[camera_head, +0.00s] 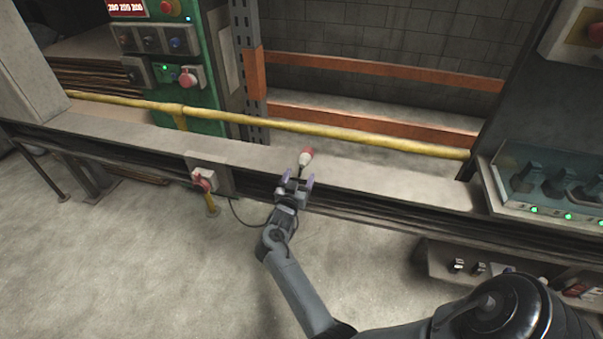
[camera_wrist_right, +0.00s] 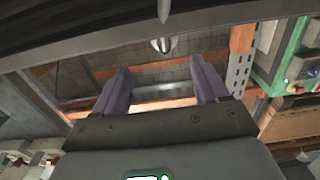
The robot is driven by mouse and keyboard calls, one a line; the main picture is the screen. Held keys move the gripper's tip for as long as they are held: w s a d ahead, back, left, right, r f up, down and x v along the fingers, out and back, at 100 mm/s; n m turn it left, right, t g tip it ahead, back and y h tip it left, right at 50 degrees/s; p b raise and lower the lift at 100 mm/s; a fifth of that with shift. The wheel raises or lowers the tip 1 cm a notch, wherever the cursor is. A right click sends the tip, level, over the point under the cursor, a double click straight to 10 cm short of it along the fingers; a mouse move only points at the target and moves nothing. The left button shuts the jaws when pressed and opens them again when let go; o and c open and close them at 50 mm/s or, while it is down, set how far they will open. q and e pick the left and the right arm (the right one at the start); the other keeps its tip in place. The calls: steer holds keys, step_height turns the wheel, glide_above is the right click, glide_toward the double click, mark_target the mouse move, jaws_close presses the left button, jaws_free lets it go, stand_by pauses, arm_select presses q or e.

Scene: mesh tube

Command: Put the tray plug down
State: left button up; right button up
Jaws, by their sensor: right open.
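My left gripper is not in view.
A wall box with a red plug or knob (camera_head: 203,179) sits on the ledge's front, left of the gripper; a dark cable runs from near it toward the gripper. A yellow rail (camera_head: 330,133) runs behind the ledge. A glass-fronted case (camera_head: 550,185) stands at right.

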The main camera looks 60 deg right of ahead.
steer(key=s+a+f+n+t+y, duration=0.25)
steer(key=a+n+y, duration=0.3)
steer(key=a, duration=0.45)
steer(key=s+a+f+n+t+y, duration=0.25)
steer(key=a+n+y, duration=0.35)
steer(key=a, duration=0.5)
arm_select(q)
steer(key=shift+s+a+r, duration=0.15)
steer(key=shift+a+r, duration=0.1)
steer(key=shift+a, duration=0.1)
arm_select(e)
steer(key=s+a+f+n+g+y, duration=0.1)
steer(key=s+a+n+g+y, duration=0.1)
steer(key=s+a, duration=0.6)
steer(key=s+a+f+n+g+y, duration=0.1)
steer(key=s+a+n+g+y, duration=0.2)
steer(key=s+a, duration=0.5)
steer(key=s+g+y, duration=0.1)
steer(key=s, duration=0.3)
steer(key=shift+s+g, duration=0.3)
arm_select(q)
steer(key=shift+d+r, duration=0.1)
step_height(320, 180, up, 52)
steer(key=p, duration=5.2)
arm_select(e)
step_height(320, 180, up, 52)
